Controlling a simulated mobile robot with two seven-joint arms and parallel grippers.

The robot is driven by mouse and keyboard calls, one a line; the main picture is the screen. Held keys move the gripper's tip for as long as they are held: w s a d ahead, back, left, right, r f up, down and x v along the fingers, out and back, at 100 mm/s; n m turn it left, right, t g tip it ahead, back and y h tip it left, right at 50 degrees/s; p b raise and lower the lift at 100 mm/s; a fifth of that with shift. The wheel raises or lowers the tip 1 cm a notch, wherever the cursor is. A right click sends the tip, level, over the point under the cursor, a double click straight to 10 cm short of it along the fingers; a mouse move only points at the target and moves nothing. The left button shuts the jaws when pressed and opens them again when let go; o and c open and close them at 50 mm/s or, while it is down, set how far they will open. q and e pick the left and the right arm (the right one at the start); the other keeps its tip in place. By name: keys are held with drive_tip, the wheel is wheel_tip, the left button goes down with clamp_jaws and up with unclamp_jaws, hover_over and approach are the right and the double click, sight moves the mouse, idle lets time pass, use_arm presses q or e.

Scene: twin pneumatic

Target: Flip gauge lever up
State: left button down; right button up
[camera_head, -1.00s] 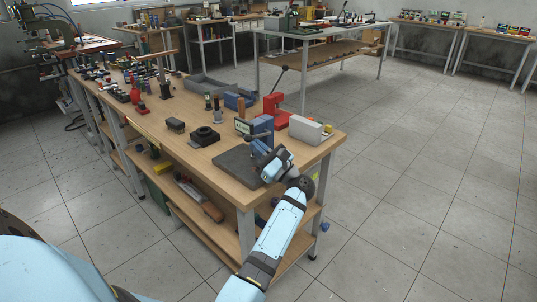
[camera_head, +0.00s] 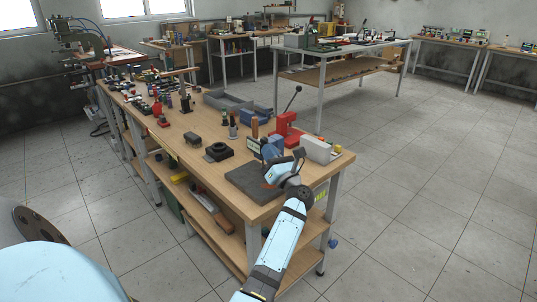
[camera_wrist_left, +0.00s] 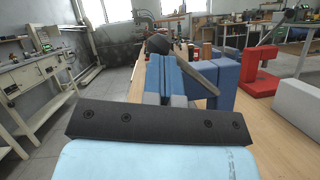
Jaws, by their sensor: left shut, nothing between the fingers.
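The gauge stands on a dark flat plate (camera_head: 247,184) near the front corner of the bench. Its blue body (camera_head: 276,143) and a small pale display (camera_head: 253,147) show behind my left gripper (camera_head: 270,178). In the left wrist view the blue body (camera_wrist_left: 222,80) is right of my fingers. A grey lever (camera_wrist_left: 198,78) slants up and left from it to a black knob (camera_wrist_left: 158,43), just beyond the fingertips (camera_wrist_left: 165,62). My left gripper is shut and empty. I cannot tell whether it touches the lever. My right gripper is not in view.
A red press (camera_head: 285,131) with a long lever and a light grey block (camera_head: 316,149) stand right of the gauge. A black square block (camera_head: 219,152) lies to its left. Several small tools crowd the bench's far end. The floor right of the bench is clear.

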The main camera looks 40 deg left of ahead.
use_arm(q)
drive_tip(key=shift+w+r, duration=0.2)
drive_tip(key=shift+r, duration=0.15)
idle(0.5)
